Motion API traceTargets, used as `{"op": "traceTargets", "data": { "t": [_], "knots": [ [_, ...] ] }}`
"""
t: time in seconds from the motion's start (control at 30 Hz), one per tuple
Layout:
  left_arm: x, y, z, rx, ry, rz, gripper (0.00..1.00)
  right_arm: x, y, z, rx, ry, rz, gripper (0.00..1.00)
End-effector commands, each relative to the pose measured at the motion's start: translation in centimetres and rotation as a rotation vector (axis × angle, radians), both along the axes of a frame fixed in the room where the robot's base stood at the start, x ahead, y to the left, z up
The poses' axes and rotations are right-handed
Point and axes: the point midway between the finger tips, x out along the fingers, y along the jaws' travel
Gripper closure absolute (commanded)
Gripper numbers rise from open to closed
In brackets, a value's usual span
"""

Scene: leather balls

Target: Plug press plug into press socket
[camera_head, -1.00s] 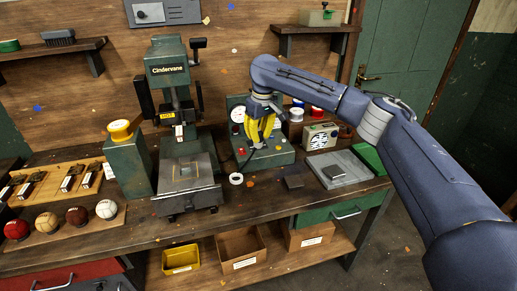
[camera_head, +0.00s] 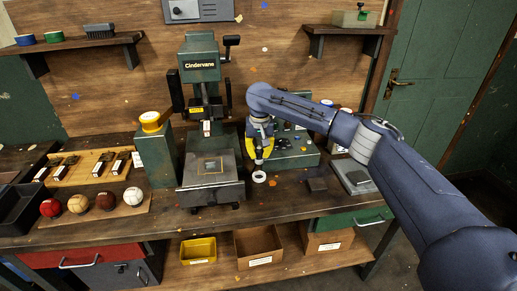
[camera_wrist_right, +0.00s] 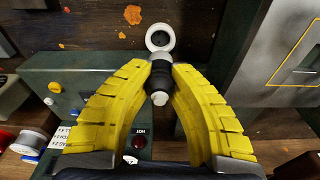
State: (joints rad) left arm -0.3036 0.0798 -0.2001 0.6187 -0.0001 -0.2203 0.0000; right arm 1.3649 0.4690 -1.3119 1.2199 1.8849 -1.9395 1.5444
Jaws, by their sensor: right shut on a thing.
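My right gripper (camera_head: 260,160) has yellow fingers and points down in front of the green control box (camera_head: 296,150), to the right of the press (camera_head: 201,69). In the wrist view its fingertips (camera_wrist_right: 160,64) are closed on a small black plug (camera_wrist_right: 159,82) with a pale end. My left gripper is not in view.
The press bed (camera_head: 212,192) stands close to the left of the gripper. Several balls (camera_head: 78,204) sit on a board at the left. A dark block (camera_head: 317,185) and a grey plate (camera_head: 352,176) lie to the right. The bench front is mostly clear.

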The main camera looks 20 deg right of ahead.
Motion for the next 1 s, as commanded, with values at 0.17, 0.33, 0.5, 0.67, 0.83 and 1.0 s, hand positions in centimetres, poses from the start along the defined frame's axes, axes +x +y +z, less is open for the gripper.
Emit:
{"op": "traceTargets", "data": {
  "t": [0.17, 0.33, 0.5, 0.67, 0.83, 1.0],
  "knots": [
    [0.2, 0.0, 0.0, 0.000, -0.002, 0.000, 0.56, 0.3, -0.2, 0.1, 0.000, 0.001, -0.109, 1.00],
    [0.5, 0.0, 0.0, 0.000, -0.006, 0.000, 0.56, 0.3, -0.2, -0.2, 0.000, 0.003, -0.142, 1.00],
    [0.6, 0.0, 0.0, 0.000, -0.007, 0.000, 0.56, 0.3, -0.2, -1.3, 0.003, 0.004, -0.145, 1.00],
    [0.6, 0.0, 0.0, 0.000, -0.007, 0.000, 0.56, 0.3, -0.2, -2.6, 0.002, 0.005, -0.142, 1.00],
    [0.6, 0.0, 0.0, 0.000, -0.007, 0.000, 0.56, 0.3, -0.2, -3.8, 0.002, 0.004, -0.144, 1.00],
    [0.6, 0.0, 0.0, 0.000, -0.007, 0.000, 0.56, 0.3, -0.2, -4.8, 0.002, 0.004, -0.143, 1.00]
  ]
}}
